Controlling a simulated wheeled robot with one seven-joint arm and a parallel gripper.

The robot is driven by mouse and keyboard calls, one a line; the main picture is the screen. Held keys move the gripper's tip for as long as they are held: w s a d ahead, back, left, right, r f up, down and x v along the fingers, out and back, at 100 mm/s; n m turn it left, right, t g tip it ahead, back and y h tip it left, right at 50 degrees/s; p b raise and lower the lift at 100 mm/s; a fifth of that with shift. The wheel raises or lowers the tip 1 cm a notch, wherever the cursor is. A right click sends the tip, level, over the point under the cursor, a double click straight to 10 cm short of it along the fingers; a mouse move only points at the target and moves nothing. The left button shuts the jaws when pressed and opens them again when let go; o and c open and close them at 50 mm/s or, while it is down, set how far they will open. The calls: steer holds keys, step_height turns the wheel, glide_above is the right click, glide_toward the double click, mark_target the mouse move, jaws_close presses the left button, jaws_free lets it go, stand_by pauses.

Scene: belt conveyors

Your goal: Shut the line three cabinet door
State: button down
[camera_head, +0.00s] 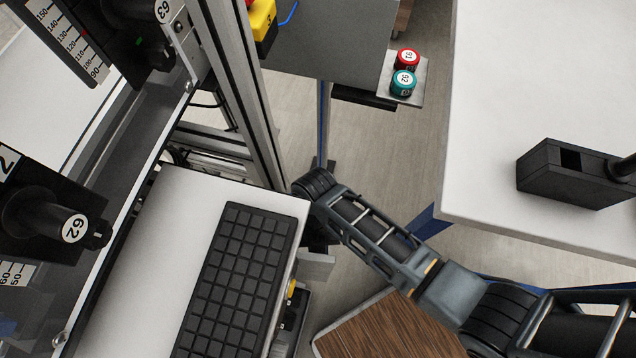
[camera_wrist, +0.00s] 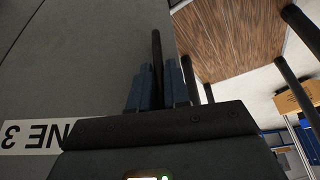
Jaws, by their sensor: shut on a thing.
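The line three cabinet door shows in the wrist view as a grey flat panel (camera_wrist: 80,60), with an upside-down label (camera_wrist: 35,137) reading "NE 3", partly cut off. A dark upright bar handle (camera_wrist: 156,45) stands along the panel near its right edge. My gripper (camera_wrist: 157,78) has its blue fingers on both sides of the handle and is shut on it. In the head view my arm reaches down past the desk, and my gripper and the door are hidden there. How far open the door stands cannot be told.
A wood-topped table (camera_head: 385,330) is below my arm; its wooden surface (camera_wrist: 230,35) and dark legs show in the wrist view. A white table (camera_head: 520,70) stands at right. Bare floor (camera_head: 390,160) lies between.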

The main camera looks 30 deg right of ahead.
steer(key=s+a+m+p, duration=0.2)
steer(key=s+a, duration=0.3)
steer(key=s, duration=0.2)
steer(key=shift+s+a+m+t+y, duration=0.2)
steer(key=shift+a+m+t+y, duration=0.1)
steer(key=shift+a+y, duration=0.1)
steer(key=c, duration=1.2)
jaws_free()
steer(key=shift+d, duration=0.1)
steer(key=shift+p+v, duration=0.3)
steer(key=shift+v, duration=3.6)
